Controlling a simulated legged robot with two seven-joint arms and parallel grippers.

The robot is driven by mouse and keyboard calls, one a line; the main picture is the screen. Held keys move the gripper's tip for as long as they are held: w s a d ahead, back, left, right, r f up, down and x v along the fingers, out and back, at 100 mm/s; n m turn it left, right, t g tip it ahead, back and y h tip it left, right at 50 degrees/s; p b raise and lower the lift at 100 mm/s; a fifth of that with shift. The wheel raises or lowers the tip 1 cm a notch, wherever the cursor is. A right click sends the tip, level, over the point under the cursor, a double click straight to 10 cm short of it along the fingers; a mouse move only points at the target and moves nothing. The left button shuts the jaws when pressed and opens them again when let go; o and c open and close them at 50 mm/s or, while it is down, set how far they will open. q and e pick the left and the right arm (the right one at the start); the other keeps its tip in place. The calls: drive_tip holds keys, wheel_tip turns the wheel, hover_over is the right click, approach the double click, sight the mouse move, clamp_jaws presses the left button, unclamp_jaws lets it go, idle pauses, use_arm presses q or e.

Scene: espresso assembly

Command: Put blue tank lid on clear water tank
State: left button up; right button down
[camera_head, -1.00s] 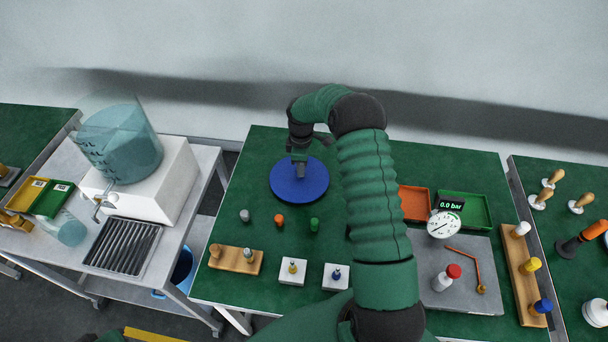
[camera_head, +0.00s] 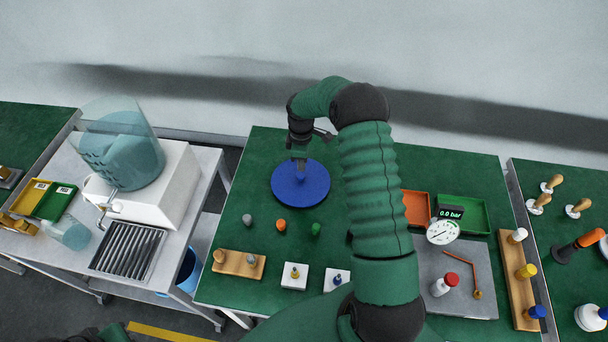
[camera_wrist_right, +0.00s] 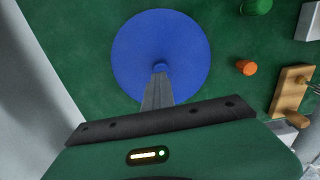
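The blue tank lid (camera_head: 312,190) is a round disc with a small central knob, lying on or just over the green table. It fills the top middle of the right wrist view (camera_wrist_right: 190,45). My right gripper (camera_head: 300,168) points down at the lid's middle. In the right wrist view its fingertips (camera_wrist_right: 158,80) are close together right at the knob; whether they are closed on it is unclear. The clear water tank (camera_head: 122,150) stands at the left on a white machine body, its top open and bluish water inside. My left gripper is out of view.
Small grey, orange and green pieces (camera_head: 281,225) stand in front of the lid. A wooden block (camera_head: 238,264) and two white blocks are along the front edge. A gap separates the green table from the machine's table. My right arm covers the table's middle.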

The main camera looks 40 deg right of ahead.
drive_tip(key=shift+s+r, duration=0.2)
drive_tip(key=shift+r, duration=0.2)
drive_tip(key=c, duration=1.8)
unclamp_jaws()
drive_tip(key=shift+w+f, duration=0.1)
drive_tip(key=shift+w, duration=0.1)
drive_tip(key=shift+o, duration=0.5)
drive_tip(key=shift+s+d, duration=0.1)
